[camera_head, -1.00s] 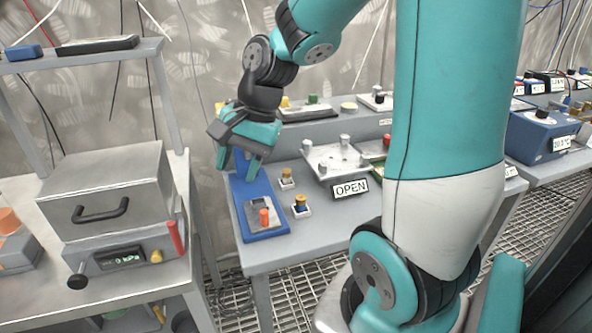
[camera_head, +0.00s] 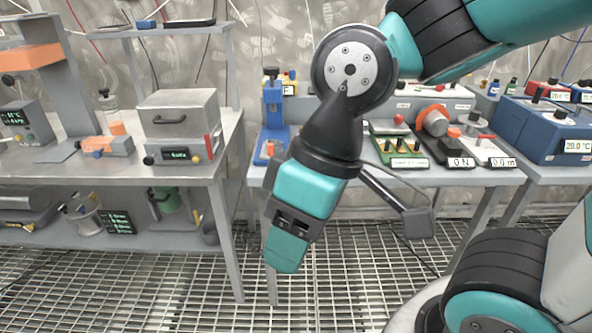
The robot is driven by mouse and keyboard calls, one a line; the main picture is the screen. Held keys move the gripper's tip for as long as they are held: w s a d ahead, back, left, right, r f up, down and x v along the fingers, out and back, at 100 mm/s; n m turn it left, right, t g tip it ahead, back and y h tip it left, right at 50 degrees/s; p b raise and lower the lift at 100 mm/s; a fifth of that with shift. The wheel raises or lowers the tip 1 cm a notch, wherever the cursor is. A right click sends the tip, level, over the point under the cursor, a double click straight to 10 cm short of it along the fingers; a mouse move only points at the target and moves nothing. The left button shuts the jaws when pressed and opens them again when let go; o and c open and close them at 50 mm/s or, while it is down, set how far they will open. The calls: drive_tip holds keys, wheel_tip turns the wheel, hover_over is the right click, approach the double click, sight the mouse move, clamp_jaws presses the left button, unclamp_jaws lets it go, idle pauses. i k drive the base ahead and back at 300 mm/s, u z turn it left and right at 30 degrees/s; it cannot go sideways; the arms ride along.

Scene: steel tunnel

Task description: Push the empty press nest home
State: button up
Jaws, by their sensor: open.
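The blue press (camera_head: 272,97) stands at the left end of the grey bench. Its blue base runs forward toward the bench edge. The press nest (camera_head: 262,154), a small grey block with an orange knob, shows low on that base; it is small and partly covered by my arm, so I cannot tell its exact position or whether it is empty. My gripper (camera_head: 284,252) points down in front of the bench, lower than its top and nearer to me than the press. It is open, seen nearly edge-on, with nothing visible in it.
A steel table (camera_head: 70,170) on the left carries a grey box oven (camera_head: 180,120) with a handle. Right of my arm, the bench holds a green board (camera_head: 398,150) and instruments. A blue unit (camera_head: 540,130) stands further right. The grating floor (camera_head: 130,275) is clear.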

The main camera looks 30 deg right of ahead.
sight(269, 147)
drive_tip(key=z, duration=0.65)
drive_tip(key=k, duration=0.1)
drive_tip(key=u, duration=1.4)
drive_tip(key=i, duration=1.35)
drive_tip(key=z, duration=0.75)
